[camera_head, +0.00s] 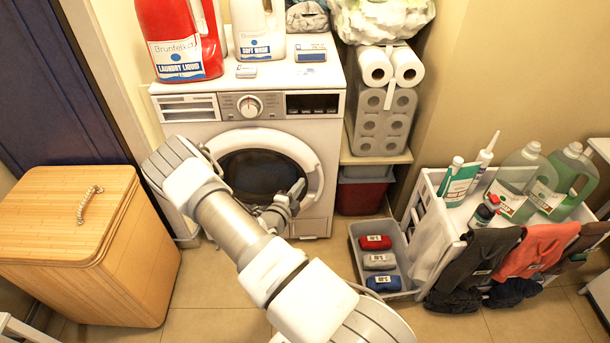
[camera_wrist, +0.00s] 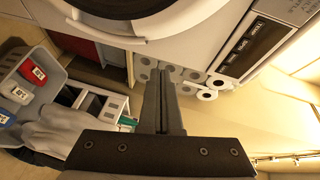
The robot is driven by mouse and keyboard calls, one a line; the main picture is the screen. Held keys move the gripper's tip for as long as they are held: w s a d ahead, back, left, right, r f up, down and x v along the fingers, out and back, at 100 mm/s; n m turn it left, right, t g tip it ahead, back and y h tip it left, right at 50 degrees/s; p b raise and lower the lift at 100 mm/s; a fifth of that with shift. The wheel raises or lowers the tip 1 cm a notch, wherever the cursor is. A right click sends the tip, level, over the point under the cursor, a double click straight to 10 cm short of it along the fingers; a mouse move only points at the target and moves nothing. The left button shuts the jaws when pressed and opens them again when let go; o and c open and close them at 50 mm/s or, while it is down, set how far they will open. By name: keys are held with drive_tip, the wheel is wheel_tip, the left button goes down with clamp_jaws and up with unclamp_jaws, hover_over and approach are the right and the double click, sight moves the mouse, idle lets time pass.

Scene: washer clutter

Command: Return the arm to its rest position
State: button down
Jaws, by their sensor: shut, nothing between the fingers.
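My arm reaches up from the bottom of the head view and bends in front of the washing machine (camera_head: 185,132). My gripper (camera_head: 298,186) is in front of the right side of the washer's round door (camera_head: 312,160), whose dark glass is partly hidden by my arm. In the wrist view my gripper (camera_wrist: 162,72) has its two dark fingers together, with nothing between them. The washer door (camera_wrist: 190,22) shows at the top of that view. I cannot tell whether the gripper touches the door.
A wooden hamper (camera_head: 70,225) stands at the left. A grey bin with rolled cloths (camera_head: 376,242) lies on the floor right of the washer. A white cart (camera_head: 424,190) with bottles and hanging cloths is at the right. Bottles, including a red one (camera_head: 180,30), stand on the washer.

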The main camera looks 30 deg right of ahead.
drive_tip(key=s+a+r+m+g+y, duration=0.15)
drive_tip(key=s+r+m+g, duration=0.4)
drive_tip(key=r+m, duration=0.6)
drive_tip(key=s+a+r+m+g+y, duration=0.15)
drive_tip(key=s+r+m+g, duration=0.35)
drive_tip(key=r+m, duration=0.7)
drive_tip(key=s+a+r+m+t+y, duration=0.4)
drive_tip(key=s+a+r+m+y, duration=0.2)
drive_tip(key=s+a+r+m, duration=0.3)
drive_tip(key=s+a+r+m+t+y, duration=0.45)
drive_tip(key=s+a+r+m, duration=0.2)
drive_tip(key=a+m, duration=0.55)
wheel_tip(320, 180, up, 17)
drive_tip(key=g+p, duration=0.1)
drive_tip(key=p, duration=1.7)
drive_tip(key=shift+d, duration=0.3)
drive_tip(key=shift+f+y, duration=0.15)
drive_tip(key=shift+y, duration=0.1)
